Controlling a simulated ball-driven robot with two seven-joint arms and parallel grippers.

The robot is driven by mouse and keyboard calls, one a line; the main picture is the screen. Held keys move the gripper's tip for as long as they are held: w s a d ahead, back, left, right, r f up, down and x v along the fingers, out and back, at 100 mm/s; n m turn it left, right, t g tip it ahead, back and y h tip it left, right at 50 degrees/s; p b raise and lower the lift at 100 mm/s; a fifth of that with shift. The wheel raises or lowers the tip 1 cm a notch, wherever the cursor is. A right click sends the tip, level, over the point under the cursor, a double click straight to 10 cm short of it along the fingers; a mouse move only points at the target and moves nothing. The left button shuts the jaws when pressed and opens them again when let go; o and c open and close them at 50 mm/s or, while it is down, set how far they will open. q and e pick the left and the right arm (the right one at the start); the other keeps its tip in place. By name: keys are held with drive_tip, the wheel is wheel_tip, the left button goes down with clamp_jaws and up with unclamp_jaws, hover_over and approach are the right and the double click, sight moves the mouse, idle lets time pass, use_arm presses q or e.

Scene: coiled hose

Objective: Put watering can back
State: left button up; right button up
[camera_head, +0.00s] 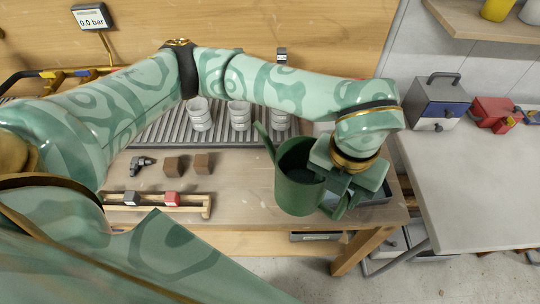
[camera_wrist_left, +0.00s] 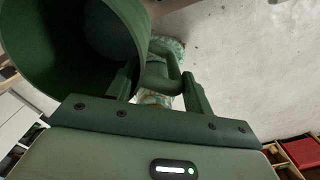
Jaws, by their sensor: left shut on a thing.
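The dark green watering can (camera_head: 297,180) is upright in the head view, held at the right front end of the wooden bench, its spout pointing up and left. My left gripper (camera_head: 345,192) is at the can's right side, shut on its handle. In the left wrist view the can's open rim (camera_wrist_left: 130,30) fills the upper left, and the handle (camera_wrist_left: 165,65) runs between the fingers of my left gripper (camera_wrist_left: 165,88). The can's bottom appears clear of the bench, though its exact height is hard to tell. My right gripper is not in view.
The wooden bench (camera_head: 240,195) carries a ribbed grey tray (camera_head: 170,128) with several white cups, brown blocks (camera_head: 172,165) and a small rack (camera_head: 165,200). A grey table (camera_head: 470,190) at right is mostly bare, with a toolbox (camera_head: 438,103) and red items (camera_head: 493,112) at its back.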

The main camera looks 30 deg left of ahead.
sight(284, 168)
use_arm(q)
drive_tip(key=a+f, duration=0.1)
drive_tip(key=a, duration=0.1)
drive_tip(key=w+a+f, duration=0.1)
drive_tip(key=a, duration=0.2)
drive_tip(key=w+a+f, duration=0.1)
drive_tip(key=a, duration=0.2)
drive_tip(key=shift+w+a+f, duration=0.1)
drive_tip(key=shift+w+f, duration=0.05)
drive_tip(key=shift+f, duration=0.25)
drive_tip(key=a+f, duration=0.1)
drive_tip(key=f, duration=0.1)
drive_tip(key=w+a+f+b, duration=0.1)
drive_tip(key=a+f, duration=0.1)
drive_tip(key=shift+w+a+f, duration=0.15)
drive_tip(key=shift+a+f, duration=0.45)
drive_tip(key=shift+f, duration=0.2)
wheel_tip(284, 168, down, 3)
drive_tip(key=shift+a+f+b, duration=0.1)
drive_tip(key=shift+b, duration=0.4)
drive_tip(key=o, duration=1.4)
drive_tip(key=shift+f, duration=0.1)
